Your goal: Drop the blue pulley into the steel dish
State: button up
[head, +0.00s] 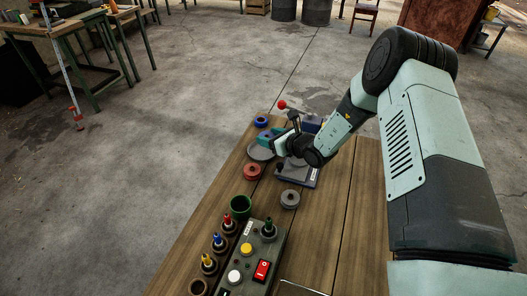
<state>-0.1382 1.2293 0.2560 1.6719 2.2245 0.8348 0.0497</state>
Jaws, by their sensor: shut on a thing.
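My gripper (268,140) is at the far left part of the wooden table, shut on a small blue thing (265,133), which looks like the blue pulley. The fingers partly hide it. The steel dish (258,154), round and grey, lies just below the fingers in the picture, and my gripper covers part of it. The held thing appears above or just behind the dish; the exact height cannot be told. Another blue ring-shaped piece (261,121) sits behind the gripper near the table's far edge.
A red pulley (252,172) and a grey pulley (290,199) lie nearer. A green cup (241,207), a control box (250,262) and several coloured-tipped tools (218,241) are in front. The table's right side is mostly clear.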

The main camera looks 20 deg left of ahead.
jog(key=o, duration=1.3)
jog(key=v, duration=1.1)
jog(key=shift+f, duration=0.1)
jog(key=s+d+r+n+g, duration=0.1)
jog(key=s+r+n+g, duration=0.1)
jog(key=s+r+n, duration=0.45)
jog(key=s+d+r+n+g+h, duration=0.1)
jog(key=s+r+n+g, duration=0.15)
jog(key=r, duration=0.65)
jog(key=s+d+r+n+g, duration=0.1)
jog(key=s+r+n, duration=0.2)
jog(key=r+n, duration=0.4)
jog(key=s+d+r+n+t+h, duration=0.2)
jog(key=s+d+r+n+h, duration=0.2)
jog(key=s+d, duration=0.4)
jog(key=s+d+r+n+t+h, duration=0.3)
jog(key=s+d+r+h, duration=0.3)
jog(key=s+d, duration=0.3)
jog(key=d+r+n, duration=0.1)
jog(key=d, duration=0.2)
jog(key=shift+h, duration=0.4)
